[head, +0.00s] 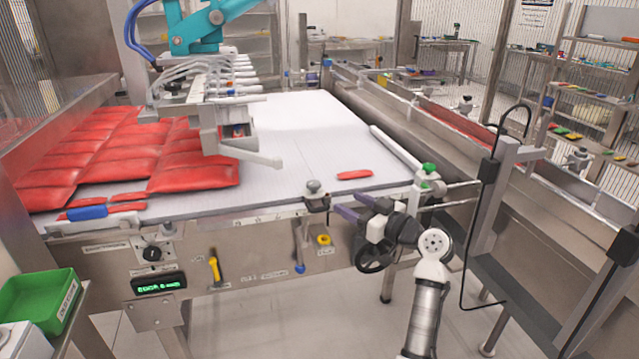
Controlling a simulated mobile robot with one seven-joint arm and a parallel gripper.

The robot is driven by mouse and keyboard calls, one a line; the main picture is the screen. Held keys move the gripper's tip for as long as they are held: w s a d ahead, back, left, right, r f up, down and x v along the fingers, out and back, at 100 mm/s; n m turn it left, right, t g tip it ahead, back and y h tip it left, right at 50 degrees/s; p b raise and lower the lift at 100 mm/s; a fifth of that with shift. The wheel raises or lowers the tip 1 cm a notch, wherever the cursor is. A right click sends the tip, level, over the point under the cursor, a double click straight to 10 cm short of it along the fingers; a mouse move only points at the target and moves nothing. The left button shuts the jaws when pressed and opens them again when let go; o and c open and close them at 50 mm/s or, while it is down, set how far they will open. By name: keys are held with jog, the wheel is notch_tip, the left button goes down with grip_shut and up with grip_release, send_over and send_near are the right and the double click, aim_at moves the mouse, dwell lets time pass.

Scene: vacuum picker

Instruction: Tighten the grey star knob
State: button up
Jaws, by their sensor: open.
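A grey knob (314,187) sits on top of a small metal clamp block at the front edge of the white conveyor table (300,130). It looks like the star knob, but its lobes are too small to make out. My gripper (348,204), with purple fingers, is just right of the knob and points left towards it. Its fingers are open and nothing shows between them. A gap shows between the fingertips and the knob in the picture; the depth between them is hard to tell.
Red pouches (190,160) cover the table's left side, under a teal picker arm (205,25). One small red pouch (354,175) lies behind my gripper. A green-topped fitting (429,169) stands at the right corner. A yellow handle (214,268) and a green bin (40,300) are front left.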

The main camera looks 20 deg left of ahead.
aim_at(319, 187)
jog(key=p+x, duration=0.3)
jog(key=x, duration=0.8)
jog(key=shift+w+a, duration=0.15)
jog(key=shift+a, duration=0.2)
jog(key=c, duration=1)
